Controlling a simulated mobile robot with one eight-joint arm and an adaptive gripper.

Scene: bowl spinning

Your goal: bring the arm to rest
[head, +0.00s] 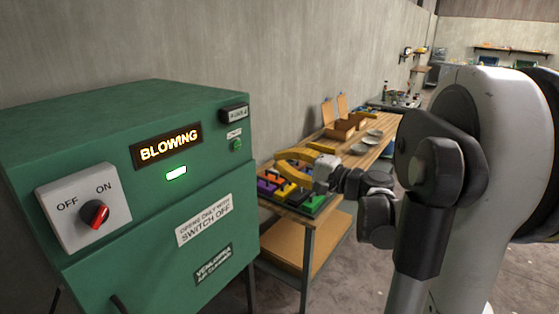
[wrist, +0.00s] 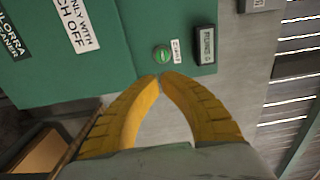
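My gripper (head: 280,160) has yellow curved fingers and is held out to the left over the near end of the wooden workbench (head: 356,156). In the wrist view my gripper (wrist: 160,77) shows its two fingertips together, with only an empty gap between the bowed fingers. The tips point at the green machine (head: 150,110), near its round green button (wrist: 162,54). I cannot see contact with it. The machine's display (head: 167,146) reads BLOWING and a green light (head: 176,173) is lit.
Several coloured blocks (head: 270,186) lie in a tray below my gripper. An open wooden box (head: 340,129) and grey dishes (head: 371,140) stand farther along the bench. A grey wall runs behind.

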